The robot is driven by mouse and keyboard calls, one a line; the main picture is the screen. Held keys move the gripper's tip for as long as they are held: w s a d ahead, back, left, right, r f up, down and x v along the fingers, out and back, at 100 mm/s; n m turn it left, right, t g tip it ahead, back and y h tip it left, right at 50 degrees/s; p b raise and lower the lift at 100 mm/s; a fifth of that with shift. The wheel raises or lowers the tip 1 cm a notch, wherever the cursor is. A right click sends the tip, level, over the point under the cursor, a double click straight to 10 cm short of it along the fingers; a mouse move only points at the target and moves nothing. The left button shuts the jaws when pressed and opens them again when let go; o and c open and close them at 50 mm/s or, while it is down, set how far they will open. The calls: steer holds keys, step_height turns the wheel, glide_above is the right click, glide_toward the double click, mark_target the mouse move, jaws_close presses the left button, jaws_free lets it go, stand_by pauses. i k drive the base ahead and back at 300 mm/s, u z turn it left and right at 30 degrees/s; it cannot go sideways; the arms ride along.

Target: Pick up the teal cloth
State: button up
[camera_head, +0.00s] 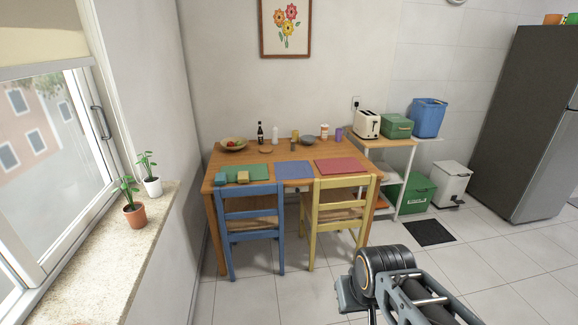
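A small teal piece (220,179), which looks like the teal cloth, lies at the front left of the wooden table, on or against the left edge of a green placemat (258,171). A small yellow block (243,177) sits just right of it. At this distance I cannot tell whether the teal piece is folded. Part of my arm shows at the bottom right, in front of and well apart from the table. My gripper is not visible; it lies outside the picture.
The wooden table (290,155) bears a bowl (233,145), bottles, and blue and red placemats. A blue chair (250,222) and a yellow chair (338,215) stand at its front. A shelf with a toaster (367,125) is on the right. Tiled floor (270,300) is clear in front.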

mark_target(220, 179)
steer(key=z, duration=0.6)
steer(key=i, duration=1.5)
steer(key=u, duration=1.6)
steer(key=i, duration=1.35)
steer(key=u, duration=0.75)
